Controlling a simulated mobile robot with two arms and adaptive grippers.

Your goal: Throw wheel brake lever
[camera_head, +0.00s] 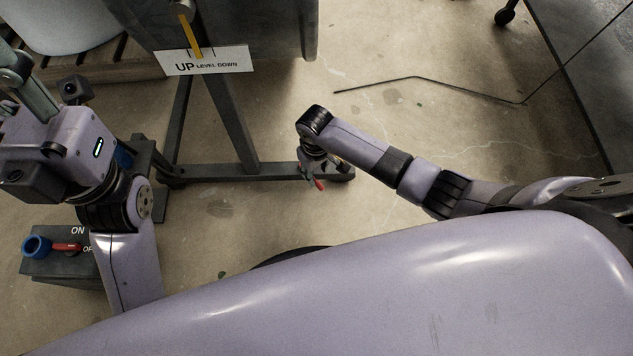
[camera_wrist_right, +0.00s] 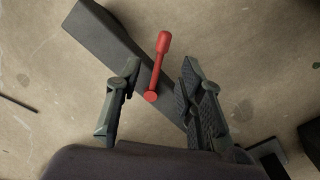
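The red brake lever (camera_wrist_right: 161,60) is mounted on a dark beam of the frame (camera_wrist_right: 98,32) in the right wrist view, its grip pointing up the picture. My right gripper (camera_wrist_right: 158,72) is open, one finger on each side of the lever, with gaps showing on both sides. In the head view the red lever (camera_head: 319,185) shows just below my right gripper (camera_head: 312,168), near the right end of the frame's floor beam. My left gripper (camera_head: 22,82) is at the upper left, partly cut off by the picture edge, and its finger opening is unclear.
A sign reading UP LEVEL DOWN (camera_head: 203,61) with a yellow lever (camera_head: 190,35) is above the frame. A dark ON/OFF box (camera_head: 62,268) with a red handle (camera_head: 67,247) and blue ring (camera_head: 36,246) is at lower left. A thin dark rod (camera_head: 430,82) lies on open floor.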

